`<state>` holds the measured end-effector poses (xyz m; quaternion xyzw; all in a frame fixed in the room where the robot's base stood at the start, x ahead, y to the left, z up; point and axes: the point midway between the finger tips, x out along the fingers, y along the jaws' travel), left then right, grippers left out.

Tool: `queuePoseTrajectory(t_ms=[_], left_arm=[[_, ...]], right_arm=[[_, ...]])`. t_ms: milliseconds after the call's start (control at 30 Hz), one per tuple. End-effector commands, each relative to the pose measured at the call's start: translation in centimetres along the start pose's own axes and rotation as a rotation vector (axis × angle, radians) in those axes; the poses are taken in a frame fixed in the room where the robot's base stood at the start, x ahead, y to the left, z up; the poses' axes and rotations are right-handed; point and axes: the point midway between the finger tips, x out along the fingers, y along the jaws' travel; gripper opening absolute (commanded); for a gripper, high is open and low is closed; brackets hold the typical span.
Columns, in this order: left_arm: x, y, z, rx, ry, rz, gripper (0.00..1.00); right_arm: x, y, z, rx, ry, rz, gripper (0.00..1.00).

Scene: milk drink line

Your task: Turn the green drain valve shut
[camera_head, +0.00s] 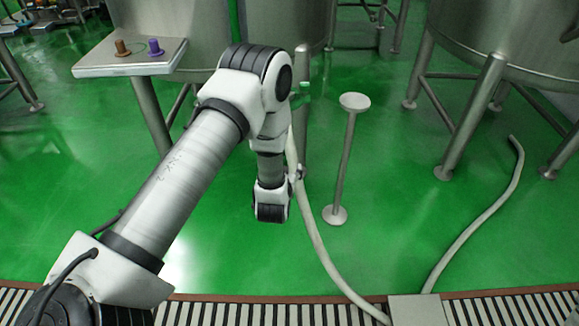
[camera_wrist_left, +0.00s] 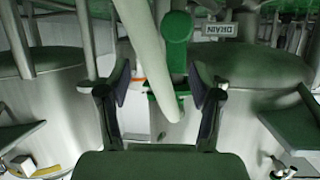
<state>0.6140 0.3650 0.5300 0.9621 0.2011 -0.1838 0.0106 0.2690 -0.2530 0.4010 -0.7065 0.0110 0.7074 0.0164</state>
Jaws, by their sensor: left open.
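The green drain valve handle (camera_wrist_left: 177,42) hangs at the top middle of the left wrist view, beside a grey DRAIN sign (camera_wrist_left: 218,30). In the head view a small green part (camera_head: 305,89) shows just right of my arm, mostly hidden by it. My left gripper (camera_wrist_left: 158,78) is open, its two dark fingers spread on either side of the pale hose and below the handle in the picture. I cannot tell whether a finger touches anything. In the head view the left gripper is mostly hidden behind my own wrist. My right gripper is not in view.
A pale hose (camera_head: 313,232) runs from near the valve down to the floor grating (camera_head: 250,312). A post with a round top (camera_head: 354,102) stands right of my arm. Steel tanks (camera_head: 515,40) on legs stand behind. A small table (camera_head: 90,66) holds two knobs.

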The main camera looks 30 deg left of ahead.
Motion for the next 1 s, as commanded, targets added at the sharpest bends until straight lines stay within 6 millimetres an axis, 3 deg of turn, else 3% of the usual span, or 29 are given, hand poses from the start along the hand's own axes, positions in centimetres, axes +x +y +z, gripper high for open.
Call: queuePoseTrajectory(t_ms=[33, 100, 200, 367, 700, 1000], left_arm=[[3.1, -0.2, 1.5, -0.024, 0.103, -0.033, 0.65], [4.8, -0.9, -0.1, -0.050, 0.218, -0.077, 0.65], [5.9, -1.7, -2.1, -0.073, 0.324, -0.120, 0.65], [6.8, -2.2, -3.7, -0.082, 0.370, -0.141, 0.65], [12.4, -3.1, -5.7, -0.082, 0.365, -0.138, 0.65], [13.2, -3.2, -6.2, -0.079, 0.362, -0.137, 0.65]], right_arm=[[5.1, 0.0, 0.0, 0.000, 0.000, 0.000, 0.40], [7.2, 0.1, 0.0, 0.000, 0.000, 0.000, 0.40], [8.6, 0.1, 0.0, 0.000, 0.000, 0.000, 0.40], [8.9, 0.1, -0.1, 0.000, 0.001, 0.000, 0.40], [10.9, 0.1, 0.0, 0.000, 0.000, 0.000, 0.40], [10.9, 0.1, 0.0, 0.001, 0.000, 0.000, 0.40]])
